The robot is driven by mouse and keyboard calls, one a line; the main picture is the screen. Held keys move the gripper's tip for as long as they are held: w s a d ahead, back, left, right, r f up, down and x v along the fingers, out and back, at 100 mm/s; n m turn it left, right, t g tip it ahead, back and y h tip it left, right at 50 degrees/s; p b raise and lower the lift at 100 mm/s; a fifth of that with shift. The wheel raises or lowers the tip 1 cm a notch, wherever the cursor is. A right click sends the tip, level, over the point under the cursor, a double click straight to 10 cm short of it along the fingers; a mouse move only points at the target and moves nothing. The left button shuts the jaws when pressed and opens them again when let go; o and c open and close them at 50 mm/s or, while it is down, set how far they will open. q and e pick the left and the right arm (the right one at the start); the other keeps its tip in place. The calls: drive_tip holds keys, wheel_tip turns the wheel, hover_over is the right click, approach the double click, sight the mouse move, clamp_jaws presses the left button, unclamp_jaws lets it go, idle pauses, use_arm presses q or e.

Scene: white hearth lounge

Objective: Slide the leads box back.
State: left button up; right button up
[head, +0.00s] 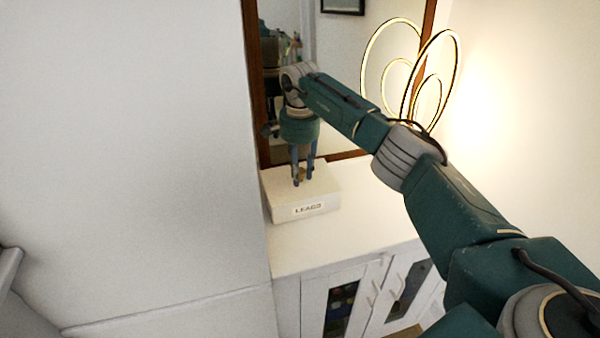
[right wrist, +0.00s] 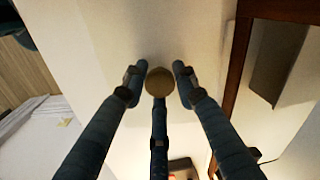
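The leads box (head: 281,208) is a low white box with a "LEADS" label on its front. It sits on the white cabinet top near the mirror, at the left end. A small round wooden knob (right wrist: 159,82) stands on its lid. My right gripper (head: 302,182) points straight down over the box. My left gripper is out of view.
The cabinet top (head: 340,232) is clear in front and to the right of the box. A wood-framed mirror (head: 336,60) rises behind it. A lit looped lamp (head: 454,62) stands at the back right. A white wall (head: 140,150) borders the left.

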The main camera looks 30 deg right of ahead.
drive_tip(key=o, duration=0.3)
wheel_tip(320, 180, up, 12)
idle(0.5)
